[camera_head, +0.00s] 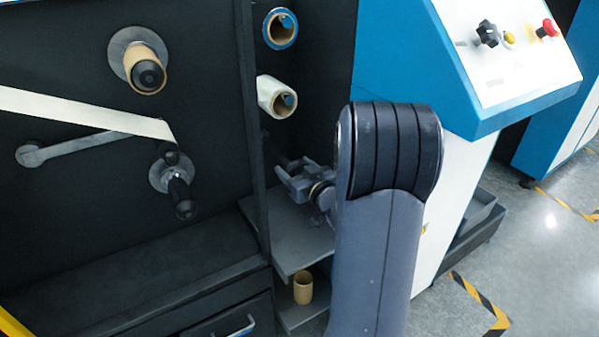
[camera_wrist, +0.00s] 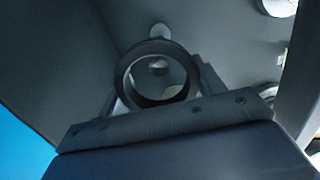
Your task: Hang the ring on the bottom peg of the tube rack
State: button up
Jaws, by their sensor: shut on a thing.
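My gripper (camera_head: 291,181) is in the tube rack bay at the middle of the head view, below two filled pegs. In the wrist view a black ring (camera_wrist: 121,78) sits between the gripper's fingers, its opening facing the camera. A small pale round shape (camera_wrist: 160,31) shows just above the ring, and another grey shape shows through its opening. I cannot tell whether either is the bottom peg, or whether the ring is around it. In the head view the ring cannot be made out clearly.
The rack's upper peg holds a blue-edged roll (camera_head: 281,28); the peg below holds a white roll (camera_head: 272,96). A grey shelf (camera_head: 290,240) lies under the gripper, with a cardboard tube (camera_head: 303,288) below it. The blue and white console (camera_head: 480,75) stands at right.

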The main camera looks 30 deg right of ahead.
aim_at(285, 156)
jog(key=shift+w+a+p, duration=0.1)
jog(key=shift+w+p, duration=0.25)
jog(key=shift+w, duration=2.75)
jog(key=shift+s, duration=0.25)
jog(key=o, duration=1.1)
jog(key=shift+c, duration=0.2)
jog(key=shift+s, duration=0.1)
jog(key=s, duration=1)
jog(key=shift+s+d+r, duration=0.2)
jog(key=shift+s, duration=0.15)
